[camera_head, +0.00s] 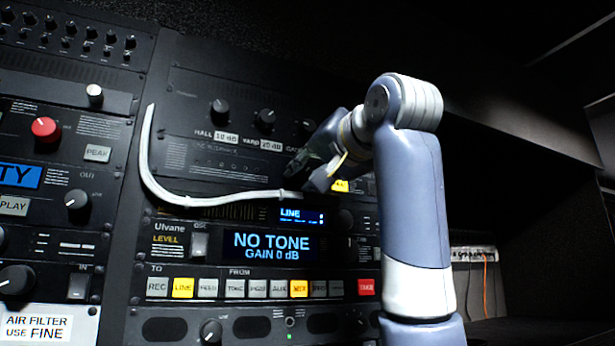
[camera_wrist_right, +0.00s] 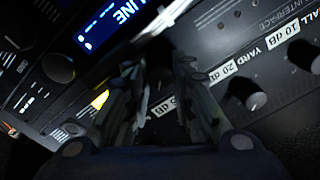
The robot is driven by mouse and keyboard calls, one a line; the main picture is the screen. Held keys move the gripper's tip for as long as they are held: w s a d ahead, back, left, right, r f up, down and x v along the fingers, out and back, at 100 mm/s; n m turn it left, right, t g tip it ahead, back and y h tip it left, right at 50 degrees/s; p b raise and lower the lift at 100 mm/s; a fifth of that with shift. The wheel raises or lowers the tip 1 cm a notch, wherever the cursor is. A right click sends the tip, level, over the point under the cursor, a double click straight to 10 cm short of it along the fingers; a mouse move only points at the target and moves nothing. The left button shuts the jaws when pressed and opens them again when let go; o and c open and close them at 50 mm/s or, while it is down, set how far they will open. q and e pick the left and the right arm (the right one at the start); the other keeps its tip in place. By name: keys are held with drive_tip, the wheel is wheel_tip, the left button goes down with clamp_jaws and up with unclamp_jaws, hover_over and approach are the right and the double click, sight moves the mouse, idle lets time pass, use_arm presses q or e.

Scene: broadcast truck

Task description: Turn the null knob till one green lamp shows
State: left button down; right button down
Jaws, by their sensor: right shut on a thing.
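My right gripper (camera_head: 305,180) reaches the front of the rack from the right, below the row of knobs marked HALL, YARD and GATE. A row of small marks under the labels is too dim to tell lit from unlit. My left gripper is not in view.
A white cable (camera_head: 205,201) hangs across the rack and ends beside my right gripper; it also passes close in the right wrist view (camera_wrist_right: 166,16). Below, a display (camera_head: 270,246) reads NO TONE, above a row of buttons (camera_head: 250,288). A small green light (camera_head: 290,323) shows lower down.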

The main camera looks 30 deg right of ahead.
drive_tip(key=shift+r+m, duration=0.15)
drive_tip(key=shift+m, duration=0.45)
drive_tip(key=shift+s, duration=0.1)
drive_tip(key=c, duration=1.3)
unclamp_jaws()
drive_tip(key=shift+c, duration=0.2)
drive_tip(key=shift+d, duration=0.1)
drive_tip(key=s, duration=1.2)
drive_tip(key=shift+a+f, duration=0.2)
drive_tip(key=shift+f, duration=0.05)
drive_tip(key=shift+a, duration=0.15)
